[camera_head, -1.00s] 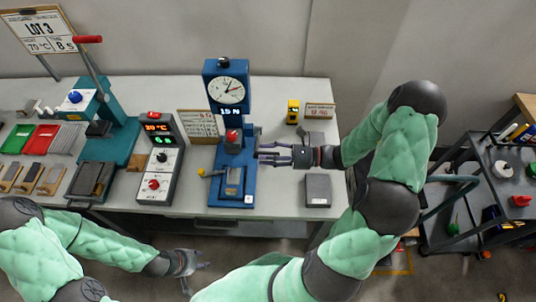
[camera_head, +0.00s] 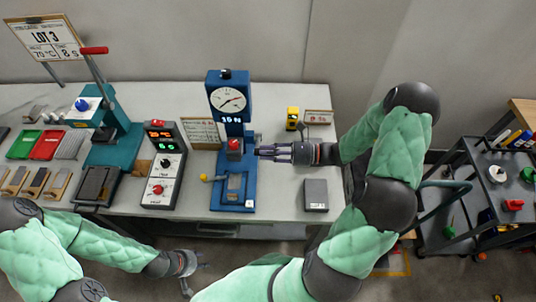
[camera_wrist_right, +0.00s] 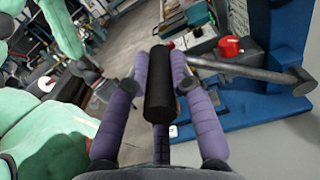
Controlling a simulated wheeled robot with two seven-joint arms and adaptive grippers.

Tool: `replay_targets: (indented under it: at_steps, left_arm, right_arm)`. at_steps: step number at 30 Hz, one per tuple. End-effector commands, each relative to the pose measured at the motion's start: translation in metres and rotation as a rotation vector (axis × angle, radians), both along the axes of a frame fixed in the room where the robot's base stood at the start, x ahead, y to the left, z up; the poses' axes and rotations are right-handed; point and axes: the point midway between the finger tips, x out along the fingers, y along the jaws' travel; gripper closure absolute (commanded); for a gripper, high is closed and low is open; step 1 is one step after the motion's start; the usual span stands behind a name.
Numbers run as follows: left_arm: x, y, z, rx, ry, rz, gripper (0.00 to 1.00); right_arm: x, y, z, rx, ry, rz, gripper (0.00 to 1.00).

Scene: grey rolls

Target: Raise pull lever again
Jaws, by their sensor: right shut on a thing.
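The blue tester (camera_head: 233,160) with a round dial (camera_head: 229,100) stands on the bench in the head view. Its pull lever is a grey rod (camera_wrist_right: 255,72) with a black grip (camera_wrist_right: 160,85), seen best in the right wrist view. My right gripper (camera_head: 268,151) is at the tester's right side. In the wrist view its purple fingers (camera_wrist_right: 160,110) are closed around the black grip, which partly hides them. My left gripper (camera_head: 195,276) is empty, with its fingers apart, low in front of the bench.
A red button (camera_head: 234,145) sits on the tester, near the lever. A grey box (camera_head: 316,195) and a yellow device (camera_head: 292,118) lie right of it. A control box (camera_head: 162,165) and a teal press (camera_head: 115,145) stand left. A tool cart (camera_head: 490,190) is at far right.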

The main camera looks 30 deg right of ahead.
Motion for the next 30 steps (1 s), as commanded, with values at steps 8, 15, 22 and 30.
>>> replay_targets:
  at_steps: [8, 15, 22, 30]
  left_arm:
    - [0.0, 0.0, 0.051, 0.0, 0.0, 0.0, 0.6]
    - [0.0, 0.0, 0.081, 0.0, 0.0, 0.0, 0.6]
    - [0.0, 0.0, 0.096, 0.0, 0.0, 0.0, 0.6]
    - [0.0, 0.0, 0.097, 0.0, 0.0, 0.0, 0.6]
  right_arm:
    - [0.029, -0.018, 0.038, 0.112, 0.185, -0.003, 1.0]
    - [0.061, -0.038, 0.059, 0.228, 0.373, -0.002, 1.0]
    - [0.096, -0.059, 0.069, 0.341, 0.556, -0.002, 1.0]
    - [0.131, -0.081, 0.07, 0.453, 0.739, -0.001, 1.0]
